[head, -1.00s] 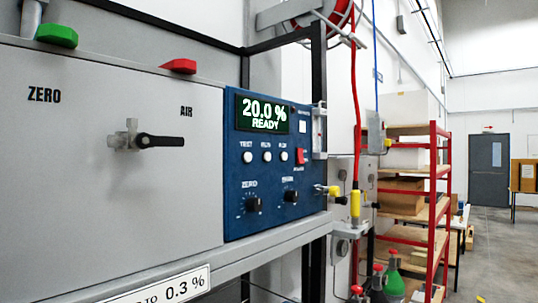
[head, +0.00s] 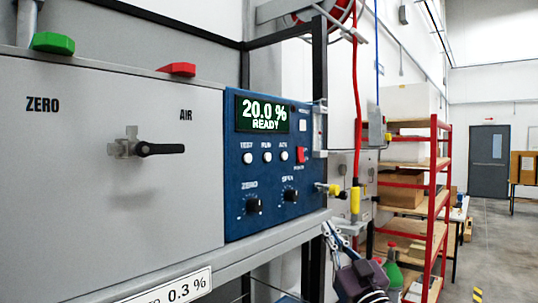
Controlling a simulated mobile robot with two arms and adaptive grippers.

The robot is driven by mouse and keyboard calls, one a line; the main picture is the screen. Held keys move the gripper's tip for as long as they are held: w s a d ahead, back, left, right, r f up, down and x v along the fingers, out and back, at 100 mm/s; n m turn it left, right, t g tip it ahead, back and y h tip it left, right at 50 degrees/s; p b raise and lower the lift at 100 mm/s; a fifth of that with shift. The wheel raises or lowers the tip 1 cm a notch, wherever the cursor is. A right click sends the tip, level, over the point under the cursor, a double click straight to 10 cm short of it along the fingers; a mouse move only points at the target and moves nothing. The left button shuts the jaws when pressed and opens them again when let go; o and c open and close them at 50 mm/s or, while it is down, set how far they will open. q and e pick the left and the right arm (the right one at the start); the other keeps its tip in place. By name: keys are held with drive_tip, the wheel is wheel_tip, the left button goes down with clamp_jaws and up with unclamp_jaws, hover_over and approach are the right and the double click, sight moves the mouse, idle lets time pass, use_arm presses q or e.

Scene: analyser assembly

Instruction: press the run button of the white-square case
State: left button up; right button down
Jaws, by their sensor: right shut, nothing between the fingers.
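The case with the blue front panel (head: 275,215) has a small white square (head: 303,125) at its upper right. Its green display (head: 262,113) reads 20.0 % READY. Below it is a row of three white round buttons; the middle one, labelled RUN (head: 267,157), sits between TEST and a third button. A red switch (head: 301,155) is to their right. My right gripper (head: 329,232) comes up from the bottom, right of and below the panel, apart from the buttons. Its fingers are shut and empty, pointing up and left. My left gripper is not in view.
Two dark knobs (head: 254,206) sit low on the panel. A yellow-ended fitting (head: 334,190) sticks out right of the case. A grey cabinet (head: 90,190) with a black-handled valve (head: 158,149) is to the left. A red-framed shelf (head: 433,200) stands behind.

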sight(268, 157)
drive_tip(key=s+a+r+n+y, duration=0.2)
drive_tip(key=s+r+y, duration=0.1)
drive_tip(key=r, duration=0.5)
drive_tip(key=s+a+r+n+y+p, duration=0.1)
drive_tip(key=s+a+r+n+y, duration=0.1)
drive_tip(key=s+r, duration=0.4)
wheel_tip(268, 157, up, 4)
drive_tip(key=shift+s+a+f+n+y, duration=0.15)
drive_tip(key=shift+a+f+n+y, duration=0.2)
drive_tip(key=shift+y, duration=0.55)
drive_tip(key=shift+r, duration=0.1)
drive_tip(key=w+a+b, duration=0.5)
drive_tip(key=a+b, duration=0.2)
drive_tip(key=shift+w, duration=0.1)
